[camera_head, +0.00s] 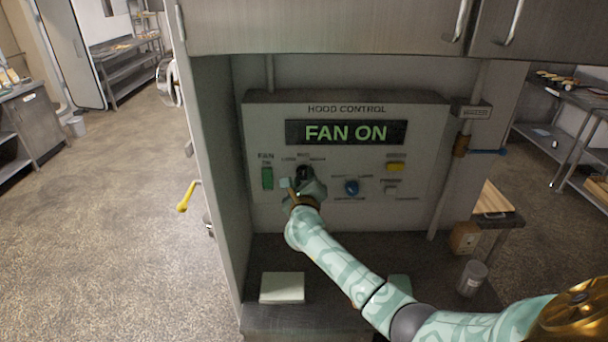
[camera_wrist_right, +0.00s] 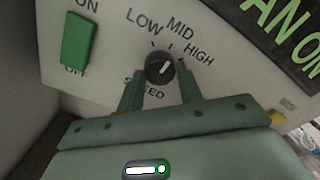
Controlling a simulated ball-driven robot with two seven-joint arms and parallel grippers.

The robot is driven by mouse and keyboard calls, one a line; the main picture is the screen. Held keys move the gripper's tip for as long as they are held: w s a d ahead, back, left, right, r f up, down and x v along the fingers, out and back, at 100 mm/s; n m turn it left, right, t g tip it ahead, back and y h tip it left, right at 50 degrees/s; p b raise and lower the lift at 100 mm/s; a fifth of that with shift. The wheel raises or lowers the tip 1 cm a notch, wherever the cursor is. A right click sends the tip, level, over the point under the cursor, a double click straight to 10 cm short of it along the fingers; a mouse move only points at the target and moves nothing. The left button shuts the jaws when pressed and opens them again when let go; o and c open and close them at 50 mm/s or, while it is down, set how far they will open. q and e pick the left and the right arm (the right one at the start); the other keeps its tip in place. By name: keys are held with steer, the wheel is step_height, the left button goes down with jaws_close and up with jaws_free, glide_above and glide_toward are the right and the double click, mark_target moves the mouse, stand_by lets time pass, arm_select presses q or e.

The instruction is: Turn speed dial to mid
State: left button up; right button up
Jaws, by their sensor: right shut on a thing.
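The speed dial (camera_wrist_right: 161,67) is a black round knob with a white pointer line, below the LOW, MID and HIGH labels in the right wrist view. Its pointer leans up and right, roughly toward MID; I cannot tell whether it lines up exactly. My right gripper (camera_wrist_right: 160,88) is shut on the dial, with one green finger on each side. In the head view the dial (camera_head: 304,173) is mostly hidden behind my right gripper (camera_head: 304,186). My left gripper is not in view.
The hood control panel (camera_head: 265,110) has a display (camera_head: 346,132) reading FAN ON. A green fan switch (camera_head: 267,178) is left of the dial. A blue knob (camera_head: 351,187) and a yellow button (camera_head: 396,167) are to the right. A pale block (camera_head: 282,288) lies on the counter below.

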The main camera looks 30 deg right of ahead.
steer(key=shift+n, duration=0.3)
steer(key=o, duration=1)
steer(key=v, duration=1.6)
steer(key=shift+s+a+f, duration=0.1)
steer(key=shift+a, duration=0.1)
